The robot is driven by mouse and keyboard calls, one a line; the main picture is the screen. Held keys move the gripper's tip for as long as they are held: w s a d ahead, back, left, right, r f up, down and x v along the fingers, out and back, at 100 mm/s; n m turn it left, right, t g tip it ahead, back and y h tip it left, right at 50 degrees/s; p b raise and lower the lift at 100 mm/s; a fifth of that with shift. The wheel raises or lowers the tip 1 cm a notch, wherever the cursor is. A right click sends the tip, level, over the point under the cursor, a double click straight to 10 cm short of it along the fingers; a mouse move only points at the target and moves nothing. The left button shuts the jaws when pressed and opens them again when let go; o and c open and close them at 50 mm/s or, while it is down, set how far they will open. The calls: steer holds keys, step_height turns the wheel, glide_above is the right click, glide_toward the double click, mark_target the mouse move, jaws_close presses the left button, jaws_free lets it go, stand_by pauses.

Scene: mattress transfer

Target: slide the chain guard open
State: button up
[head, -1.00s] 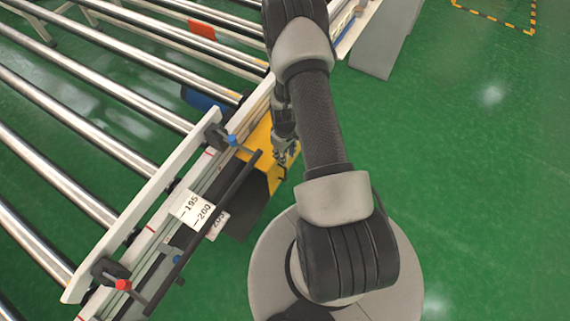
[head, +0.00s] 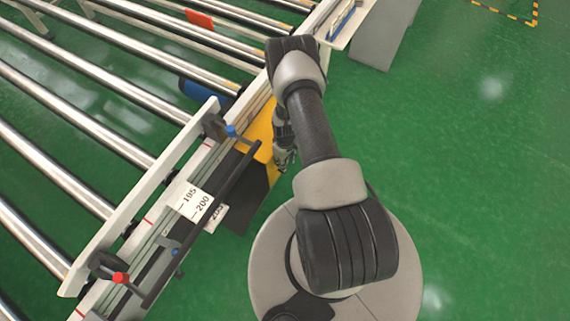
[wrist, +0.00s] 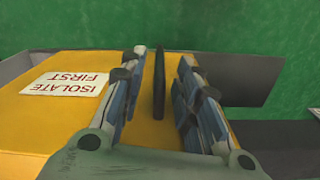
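The chain guard is a yellow cover (head: 262,128) on the near side of the conveyor frame. In the wrist view its yellow top (wrist: 60,122) carries a white label (wrist: 65,84) reading "ISOLATE FIRST" in red, seen upside down. A dark upright bar (wrist: 159,85), apparently the guard's handle, stands between the fingers of my gripper (wrist: 163,82). Gaps show on both sides of the bar, so my gripper is open around it and not visibly touching it. In the head view my gripper (head: 284,160) is small beside the guard's lower right edge.
A dark panel (head: 246,192) lies just below the yellow cover. A clamp rail with blue (head: 231,131) and red (head: 120,278) knobs and a scale label (head: 194,202) runs along the frame. Steel rollers (head: 75,110) fill the left. Green floor (head: 480,180) is open on the right.

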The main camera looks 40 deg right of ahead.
steer(key=shift+f, duration=1)
jaws_close()
